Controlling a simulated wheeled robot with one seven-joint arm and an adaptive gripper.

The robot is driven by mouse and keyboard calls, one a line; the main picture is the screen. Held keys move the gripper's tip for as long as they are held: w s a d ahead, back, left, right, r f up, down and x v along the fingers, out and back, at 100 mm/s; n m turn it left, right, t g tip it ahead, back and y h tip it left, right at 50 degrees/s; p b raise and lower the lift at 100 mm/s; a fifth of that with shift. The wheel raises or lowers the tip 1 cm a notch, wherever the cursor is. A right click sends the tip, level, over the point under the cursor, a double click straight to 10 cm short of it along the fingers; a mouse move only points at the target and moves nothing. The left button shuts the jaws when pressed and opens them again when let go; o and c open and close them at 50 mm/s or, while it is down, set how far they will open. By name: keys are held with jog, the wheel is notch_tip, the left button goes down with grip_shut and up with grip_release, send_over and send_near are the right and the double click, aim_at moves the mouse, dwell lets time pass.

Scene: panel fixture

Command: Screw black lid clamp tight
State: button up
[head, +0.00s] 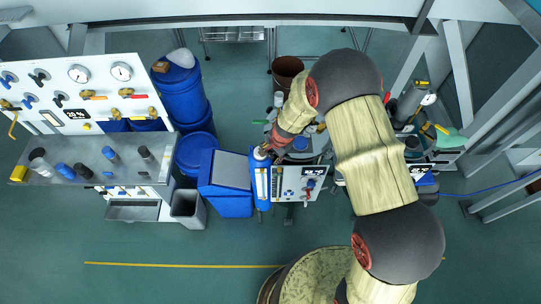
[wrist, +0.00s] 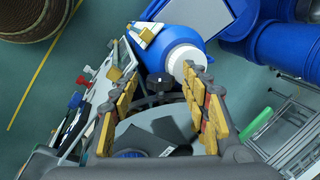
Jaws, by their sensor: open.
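A black knob (wrist: 158,83), which looks like the lid clamp, stands at the edge of a grey round lid (wrist: 135,130) in the wrist view. My gripper (wrist: 160,76) is open, with one yellow-padded finger on each side of the knob in that picture. I cannot tell whether the fingers touch it or how far above it they are. Dark parts lie on the lid between the fingers. In the head view my gripper (head: 271,148) is small, beside a blue bottle (head: 262,186), and my arm hides much of the vessel. The knob is not clear there.
The blue bottle's white cap (wrist: 186,60) appears close to the right fingertip. A white panel (head: 298,183) with a display and valves stands beside the bottle. A blue bin (head: 226,198) and blue drums (head: 181,90) are on the left. Open floor lies in front.

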jog(key=shift+f, duration=0.1)
jog(key=shift+c, duration=0.8)
jog(key=c, duration=1)
